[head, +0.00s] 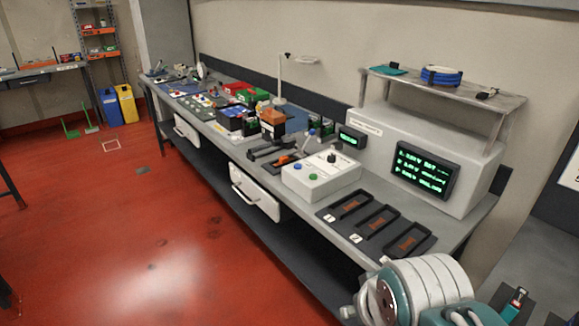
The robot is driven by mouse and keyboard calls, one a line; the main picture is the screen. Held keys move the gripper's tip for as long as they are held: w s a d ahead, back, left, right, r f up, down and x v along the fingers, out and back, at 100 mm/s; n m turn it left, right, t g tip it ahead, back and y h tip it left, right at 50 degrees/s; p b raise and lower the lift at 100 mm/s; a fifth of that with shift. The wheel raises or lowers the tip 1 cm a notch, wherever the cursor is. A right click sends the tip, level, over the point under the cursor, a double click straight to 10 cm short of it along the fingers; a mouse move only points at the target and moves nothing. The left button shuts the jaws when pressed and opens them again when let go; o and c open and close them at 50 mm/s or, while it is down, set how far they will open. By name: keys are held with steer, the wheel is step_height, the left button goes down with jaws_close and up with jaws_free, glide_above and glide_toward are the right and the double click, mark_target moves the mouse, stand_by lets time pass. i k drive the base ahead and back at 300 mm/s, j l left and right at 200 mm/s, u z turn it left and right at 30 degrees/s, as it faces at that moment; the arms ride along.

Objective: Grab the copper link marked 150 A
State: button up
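Three dark trays lie in a row at the near right end of the long grey bench. Each holds a small copper-brown link: the left link (350,205), the middle link (378,222) and the right link (408,243). White tags stand at the trays' front edges. Any rating marks on the links are too small to read, so I cannot tell which is 150 A. My arm shows at the bottom right, close in front of the right tray. My gripper's fingers are not in view.
A white control box (321,175) with knobs sits left of the trays. Behind them stands a grey console with a green-text screen (424,171) and a shelf above. Batteries and bins crowd the bench further left. The red floor (130,220) is largely clear.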

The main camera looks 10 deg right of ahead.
mark_target(283, 159)
steer(key=i+j+u, duration=0.25)
steer(key=i, duration=0.3)
steer(key=i+j+u, duration=0.1)
steer(key=i, duration=0.45)
steer(key=i+j+u, duration=0.1)
steer(key=i, duration=0.45)
steer(key=i+j+z, duration=0.15)
steer(key=i+z, duration=0.15)
steer(key=z, duration=0.15)
steer(key=i+j+z, duration=0.25)
steer(key=z, duration=0.2)
steer(key=i+j+z, duration=0.4)
steer(key=k+l, duration=0.05)
